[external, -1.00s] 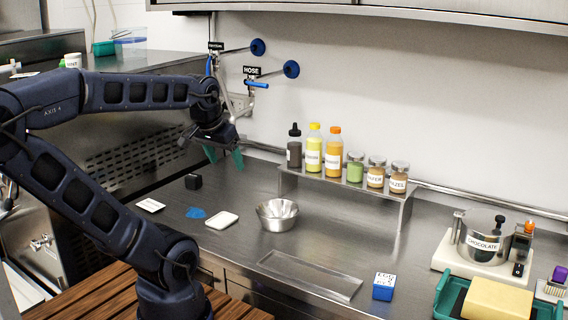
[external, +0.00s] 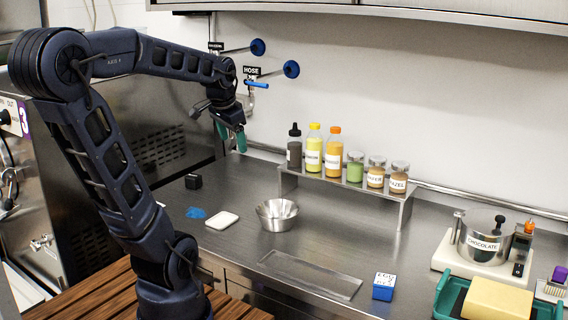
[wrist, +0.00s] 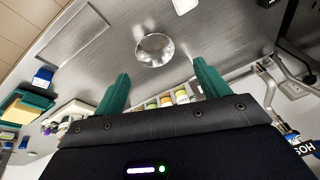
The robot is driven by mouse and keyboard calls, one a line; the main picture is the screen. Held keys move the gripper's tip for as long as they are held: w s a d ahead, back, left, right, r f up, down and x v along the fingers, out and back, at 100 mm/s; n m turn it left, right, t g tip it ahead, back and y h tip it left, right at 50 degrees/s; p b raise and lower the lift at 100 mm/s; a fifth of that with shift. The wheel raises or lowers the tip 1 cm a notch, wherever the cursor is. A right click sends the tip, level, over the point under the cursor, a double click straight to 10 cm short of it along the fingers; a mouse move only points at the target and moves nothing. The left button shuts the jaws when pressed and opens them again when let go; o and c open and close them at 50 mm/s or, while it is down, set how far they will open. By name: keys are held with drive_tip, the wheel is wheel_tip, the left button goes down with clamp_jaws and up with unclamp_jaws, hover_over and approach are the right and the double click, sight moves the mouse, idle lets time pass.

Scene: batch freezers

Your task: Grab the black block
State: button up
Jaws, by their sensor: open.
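The black block (external: 193,181) is a small dark cube on the steel counter, left of the middle in the external view. A dark shape cut by the top right edge of the wrist view (wrist: 267,3) may be the same block. My gripper (external: 231,138) hangs in the air above the counter, to the right of the block and higher in the external view, clearly apart from it. Its two teal fingers are spread and empty. They also show in the wrist view (wrist: 160,70), pointing toward the counter with the metal bowl between and beyond them.
A metal bowl (external: 277,215), a white dish (external: 222,220) and a blue patch (external: 196,213) are on the counter near the block. A raised shelf (external: 345,190) with several bottles and jars stands to the right. Hose fittings (external: 290,69) stick out from the wall. Counter around the block is clear.

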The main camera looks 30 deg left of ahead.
drive_tip(key=w+a+f+m+g, duration=0.1)
drive_tip(key=w+a+m, duration=0.3)
drive_tip(key=w+a, duration=0.5)
drive_tip(key=m+g, duration=0.3)
drive_tip(key=m, duration=0.6)
approach(197, 153)
drive_tip(key=shift+s+a+f+h, duration=0.1)
drive_tip(key=shift+s+f+h, duration=0.05)
drive_tip(key=shift+s+h, duration=0.15)
drive_tip(key=shift+a+f, duration=0.15)
drive_tip(key=shift+f, duration=0.05)
wheel_tip(197, 153, down, 11)
drive_tip(key=shift+w+r, duration=0.2)
drive_tip(key=shift+c, duration=0.4)
drive_tip(key=c, duration=1)
